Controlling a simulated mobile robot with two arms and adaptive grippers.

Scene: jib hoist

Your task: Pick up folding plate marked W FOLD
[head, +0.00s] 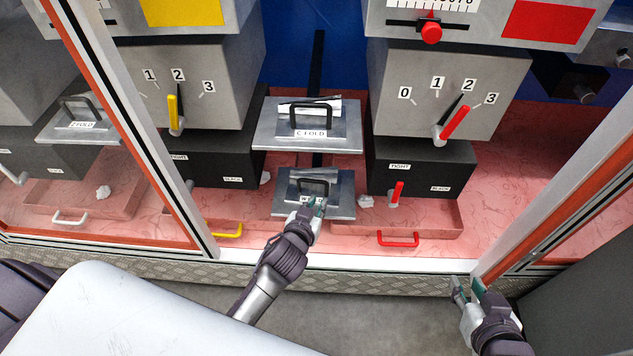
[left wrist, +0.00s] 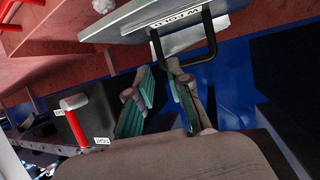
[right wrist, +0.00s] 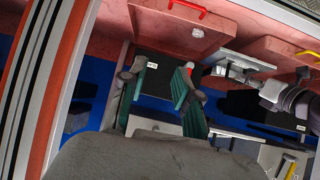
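The W FOLD plate (left wrist: 150,22) is a grey metal plate with a black loop handle (left wrist: 212,40) and a white label. In the head view it is the lower of two stacked plates (head: 345,207), its label partly hidden by my left gripper (head: 315,207). My left gripper also shows in the left wrist view (left wrist: 160,72). It is open, with its green-padded fingertips close to the handle's near corner. I cannot tell whether the handle lies between them. My right gripper (head: 467,288) is open and empty, low at the right, away from the plate; it also shows in the right wrist view (right wrist: 164,70).
The C FOLD plate (head: 340,138) sits just above. Grey dial boxes (head: 215,75) stand on both sides. Red (head: 398,240) and yellow (head: 228,231) handles are at the front of the pink floor. A white frame post (head: 560,140) stands at the right.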

